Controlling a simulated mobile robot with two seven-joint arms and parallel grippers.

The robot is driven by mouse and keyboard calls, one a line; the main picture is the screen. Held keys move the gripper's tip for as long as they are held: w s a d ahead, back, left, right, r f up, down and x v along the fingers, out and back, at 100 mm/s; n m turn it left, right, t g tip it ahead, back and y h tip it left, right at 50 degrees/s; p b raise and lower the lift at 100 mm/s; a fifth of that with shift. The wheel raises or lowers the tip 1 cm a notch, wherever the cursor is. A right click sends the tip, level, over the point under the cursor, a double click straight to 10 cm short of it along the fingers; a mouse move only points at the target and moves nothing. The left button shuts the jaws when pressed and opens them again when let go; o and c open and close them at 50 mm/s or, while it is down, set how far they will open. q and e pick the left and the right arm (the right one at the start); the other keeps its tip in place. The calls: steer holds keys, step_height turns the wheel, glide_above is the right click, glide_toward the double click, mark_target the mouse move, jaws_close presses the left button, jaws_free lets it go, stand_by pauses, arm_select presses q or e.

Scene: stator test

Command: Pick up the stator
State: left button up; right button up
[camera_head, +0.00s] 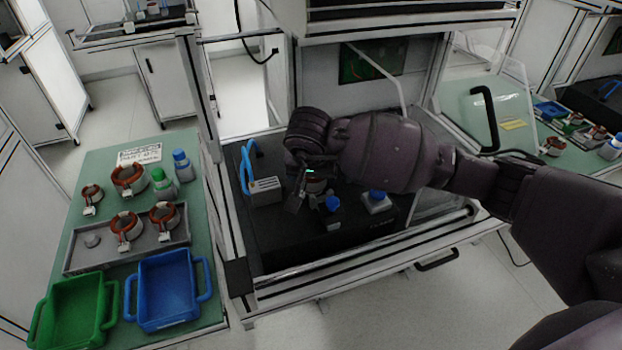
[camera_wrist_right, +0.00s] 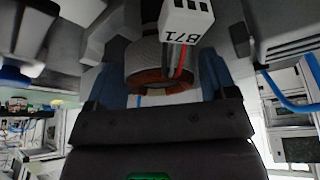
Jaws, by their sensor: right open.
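In the right wrist view, a stator (camera_wrist_right: 150,58) with a grey body, a copper-coloured ring and a white tag marked B71 sits between the two blue fingers of my right gripper (camera_wrist_right: 165,75). The fingers stand apart, one on each side of it; I cannot tell whether either touches it. In the head view my right gripper (camera_head: 306,190) is low over the black test station (camera_head: 280,235), and my arm and hand hide most of that spot. My left gripper is out of view.
A green-topped table (camera_head: 85,235) at left holds several more stators, a grey tray (camera_head: 155,242), a green bin (camera_head: 75,312), a blue bin (camera_head: 165,290) and bottles. On the station, a block with a blue handle (camera_head: 263,190) and blue-topped parts (camera_head: 376,200) flank my gripper. Frame posts surround the station.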

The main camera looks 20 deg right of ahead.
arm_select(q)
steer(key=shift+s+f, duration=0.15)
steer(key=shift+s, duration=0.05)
arm_select(e)
steer(key=shift+f, duration=0.15)
steer(key=c, duration=0.9)
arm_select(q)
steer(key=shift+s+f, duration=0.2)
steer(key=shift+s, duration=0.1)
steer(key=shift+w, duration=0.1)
